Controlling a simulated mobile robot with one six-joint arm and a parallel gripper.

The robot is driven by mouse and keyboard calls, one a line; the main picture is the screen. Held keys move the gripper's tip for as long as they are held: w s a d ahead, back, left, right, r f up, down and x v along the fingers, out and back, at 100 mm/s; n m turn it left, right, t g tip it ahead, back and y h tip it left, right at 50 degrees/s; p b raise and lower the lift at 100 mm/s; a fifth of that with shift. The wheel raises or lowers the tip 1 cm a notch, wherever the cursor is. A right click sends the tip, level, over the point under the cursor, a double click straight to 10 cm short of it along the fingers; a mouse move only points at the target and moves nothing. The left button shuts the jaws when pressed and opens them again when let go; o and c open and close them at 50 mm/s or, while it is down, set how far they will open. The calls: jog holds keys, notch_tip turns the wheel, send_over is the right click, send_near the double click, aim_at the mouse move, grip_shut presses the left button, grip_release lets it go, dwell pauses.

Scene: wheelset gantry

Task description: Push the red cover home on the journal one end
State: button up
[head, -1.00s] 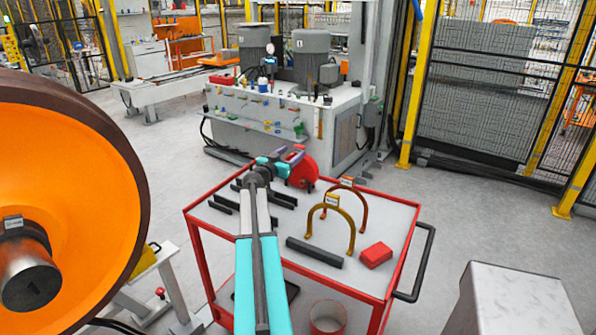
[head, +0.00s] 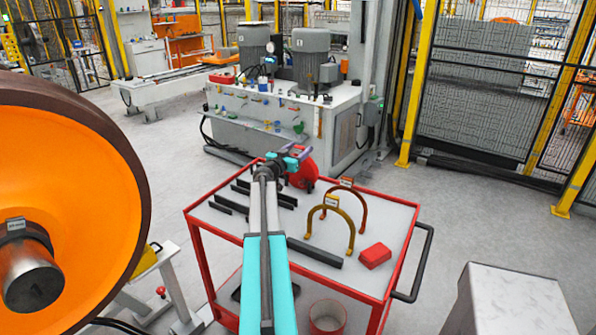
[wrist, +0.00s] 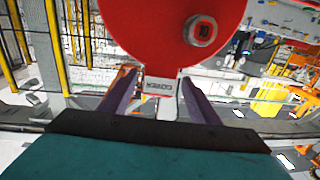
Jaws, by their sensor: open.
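The red cover (head: 304,174) is a round disc at the back of the red-framed cart, partly hidden behind my gripper (head: 298,152). In the wrist view the cover (wrist: 170,30) fills the top middle, with a metal hub on its face. A pale tab marked COVER (wrist: 159,87) hangs below the disc, between the purple fingers of my gripper (wrist: 158,82). The fingers are open, with gaps visible beside the tab. The journal (head: 33,282) is a bare steel stub at the centre of the orange wheel (head: 75,190), at the far left.
The cart top (head: 390,215) also holds two arches (head: 332,222), black bars (head: 315,253) and a red block (head: 375,255). A grey machine (head: 280,115) stands behind the cart. A pale box (head: 515,300) stands at the lower right.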

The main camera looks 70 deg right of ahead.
dwell(0.5)
grip_shut()
